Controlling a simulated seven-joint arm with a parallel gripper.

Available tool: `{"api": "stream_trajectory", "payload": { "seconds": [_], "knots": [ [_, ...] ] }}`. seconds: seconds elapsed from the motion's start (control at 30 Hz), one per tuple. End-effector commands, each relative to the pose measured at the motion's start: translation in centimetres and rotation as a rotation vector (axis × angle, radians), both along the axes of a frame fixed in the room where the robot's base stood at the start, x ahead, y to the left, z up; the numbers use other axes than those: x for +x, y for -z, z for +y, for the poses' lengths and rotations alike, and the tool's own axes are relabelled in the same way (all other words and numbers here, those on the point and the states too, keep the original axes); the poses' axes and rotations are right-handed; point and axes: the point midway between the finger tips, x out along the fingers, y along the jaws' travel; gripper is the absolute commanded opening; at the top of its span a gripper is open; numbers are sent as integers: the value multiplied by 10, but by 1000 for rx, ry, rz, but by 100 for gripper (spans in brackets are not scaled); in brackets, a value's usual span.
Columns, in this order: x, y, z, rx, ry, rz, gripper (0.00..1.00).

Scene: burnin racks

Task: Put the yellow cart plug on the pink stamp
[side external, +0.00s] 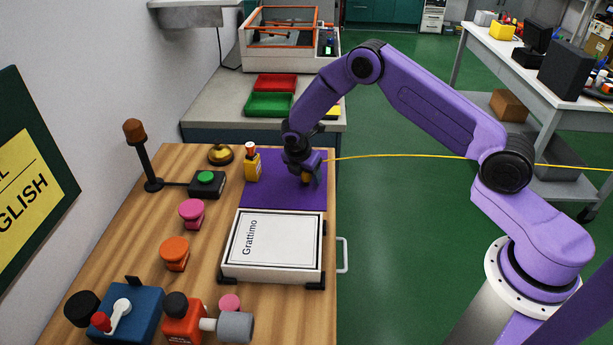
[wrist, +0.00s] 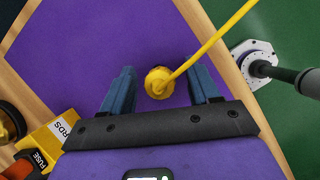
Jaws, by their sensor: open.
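The yellow cart plug (wrist: 158,83) stands on the purple mat, with its yellow cable leading off to the upper right in the wrist view. In the side external view the plug (side external: 306,179) is mostly hidden by my gripper (side external: 307,173). My gripper (wrist: 161,76) is open, with its blue fingers on either side of the plug and a visible gap on both sides. The pink stamp (side external: 191,212) stands on the wooden table, left of the mat in the side external view. It is not in the wrist view.
A white Grattimo case (side external: 273,245), an orange stamp (side external: 174,250) and a green-button box (side external: 207,184) are nearby. The yellow cable (side external: 400,156) stretches right past my arm.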

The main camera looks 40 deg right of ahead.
Motion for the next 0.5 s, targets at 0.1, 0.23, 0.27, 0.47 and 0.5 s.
{"api": "stream_trajectory", "payload": {
  "seconds": [0.1,0.23,0.27,0.47,0.5],
  "knots": [
    [0,0,0,0,0,-1,61],
    [0,0,0,0,0,0,31],
    [0,-1,0,0,0,0,22],
    [0,-1,0,0,0,0,0],
    [0,-1,0,0,0,0,0]
  ]
}}
